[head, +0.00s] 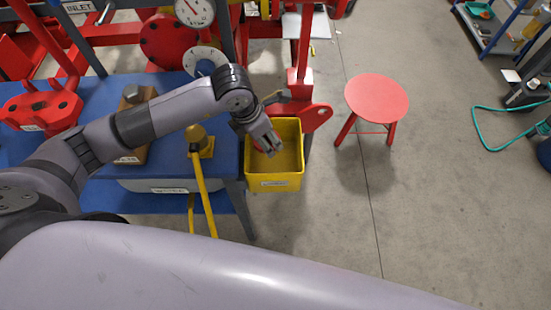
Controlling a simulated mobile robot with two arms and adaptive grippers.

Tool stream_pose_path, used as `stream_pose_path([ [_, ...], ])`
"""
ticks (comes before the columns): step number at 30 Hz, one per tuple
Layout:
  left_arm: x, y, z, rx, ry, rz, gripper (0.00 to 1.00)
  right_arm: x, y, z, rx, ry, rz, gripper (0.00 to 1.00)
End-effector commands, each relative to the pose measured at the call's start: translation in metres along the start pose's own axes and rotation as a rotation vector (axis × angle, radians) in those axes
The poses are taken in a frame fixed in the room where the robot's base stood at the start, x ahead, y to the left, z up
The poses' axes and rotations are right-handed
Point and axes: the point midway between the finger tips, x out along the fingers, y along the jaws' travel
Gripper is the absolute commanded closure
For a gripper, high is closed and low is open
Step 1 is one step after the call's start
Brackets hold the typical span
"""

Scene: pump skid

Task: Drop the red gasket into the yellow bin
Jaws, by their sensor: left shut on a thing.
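The yellow bin (274,183) stands beside the blue bench, near the middle of the head view, with its open top facing up. My left gripper (270,146) points down over the bin's opening, with its fingers shut on the red gasket. Only a small red edge of the gasket (258,145) shows at the left of the fingers; the rest is hidden by the gripper. I cannot tell how far the fingertips are above the bin floor. My right gripper is not in view.
A red post with a lobed red plate (319,117) stands just behind the bin. The blue bench (222,150) is on the left, with a yellow-handled lever (202,190) at its front. A round red stool (377,98) stands to the right. The grey floor between is clear.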

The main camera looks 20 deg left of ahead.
Motion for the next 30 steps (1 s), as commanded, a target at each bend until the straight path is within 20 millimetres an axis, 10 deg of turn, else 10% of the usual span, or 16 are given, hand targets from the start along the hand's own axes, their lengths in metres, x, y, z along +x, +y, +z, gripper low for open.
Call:
stream_pose_path([
  [2,0.000,0.000,0.000,0.000,0.000,0.000,0.69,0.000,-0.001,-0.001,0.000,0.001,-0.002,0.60],
  [3,0.000,0.000,0.000,0.000,0.000,-0.001,0.39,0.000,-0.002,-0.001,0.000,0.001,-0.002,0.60],
  [12,-0.001,0.000,0.000,0.001,0.000,-0.001,0.19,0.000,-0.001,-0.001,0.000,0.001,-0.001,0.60],
  [23,-0.003,0.000,0.000,0.001,-0.001,-0.001,0.18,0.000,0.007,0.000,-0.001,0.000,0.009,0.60],
  [30,-0.039,0.001,0.001,0.002,-0.005,0.003,0.18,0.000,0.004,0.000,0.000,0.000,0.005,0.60],
])
